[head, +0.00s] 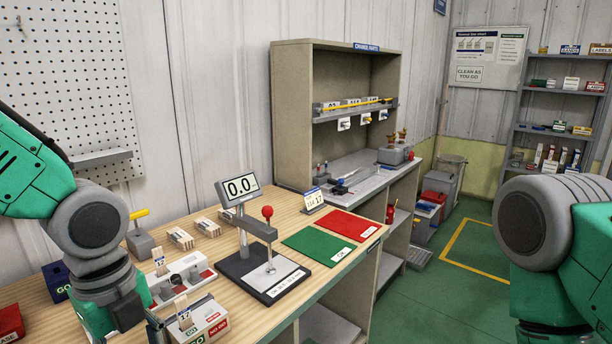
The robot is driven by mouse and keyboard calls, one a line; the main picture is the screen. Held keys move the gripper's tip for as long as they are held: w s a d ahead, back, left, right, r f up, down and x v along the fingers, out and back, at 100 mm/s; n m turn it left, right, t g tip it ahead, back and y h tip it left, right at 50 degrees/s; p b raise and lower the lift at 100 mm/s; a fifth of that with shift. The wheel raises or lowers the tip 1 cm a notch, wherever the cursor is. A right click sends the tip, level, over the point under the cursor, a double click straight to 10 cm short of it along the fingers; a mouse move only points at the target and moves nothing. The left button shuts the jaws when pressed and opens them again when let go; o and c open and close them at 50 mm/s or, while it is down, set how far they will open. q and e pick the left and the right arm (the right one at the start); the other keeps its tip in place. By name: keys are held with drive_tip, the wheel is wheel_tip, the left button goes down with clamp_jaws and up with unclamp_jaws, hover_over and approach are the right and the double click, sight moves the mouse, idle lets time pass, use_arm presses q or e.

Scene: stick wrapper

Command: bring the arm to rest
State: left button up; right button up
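My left arm comes in from the left, and its green and grey wrist hangs over the near left of the wooden workbench (195,225). Only a dark part of my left gripper (155,326) shows at the bottom edge, beside the white GO / NO GO box (203,320). The fingertips are hidden or cut off, so its opening and any hold cannot be seen. My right arm is bent at the right edge, over the green floor. Its gripper is outside the picture.
A gauge stand with a display reading 0.0 (240,188) stands mid-bench. A green mat (318,245) and a red mat (348,224) lie bare to its right. A grey fixture (180,281) and stick bundles (181,238) are near my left arm. A shelf unit (300,110) stands behind.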

use_arm(q)
drive_tip(key=s+f+n+h+b, duration=0.1)
drive_tip(key=s+f+n+b, duration=0.15)
drive_tip(key=f+n, duration=0.6)
drive_tip(key=s+f+n+h+b, duration=0.1)
drive_tip(key=s+f+n, duration=0.2)
drive_tip(key=f, duration=1)
drive_tip(key=s+a+f+n+y+b, duration=0.1)
drive_tip(key=s+a+f+n, duration=0.1)
drive_tip(key=s+f+n, duration=0.3)
drive_tip(key=s+a+f+n+y+b, duration=0.1)
drive_tip(key=s+a+f+n+b, duration=0.1)
drive_tip(key=s+f+n, duration=0.3)
wheel_tip(320, 180, down, 5)
drive_tip(key=shift+s+a+r+n+t, duration=0.1)
drive_tip(key=shift+s+a+n+t, duration=0.25)
drive_tip(key=shift+a+n, duration=0.65)
use_arm(e)
wheel_tip(320, 180, down, 7)
drive_tip(key=shift+w+f, duration=0.15)
drive_tip(key=shift+w, duration=0.2)
use_arm(q)
drive_tip(key=shift+w+d+n, duration=0.2)
drive_tip(key=shift+d+n, duration=0.05)
drive_tip(key=shift+d, duration=0.05)
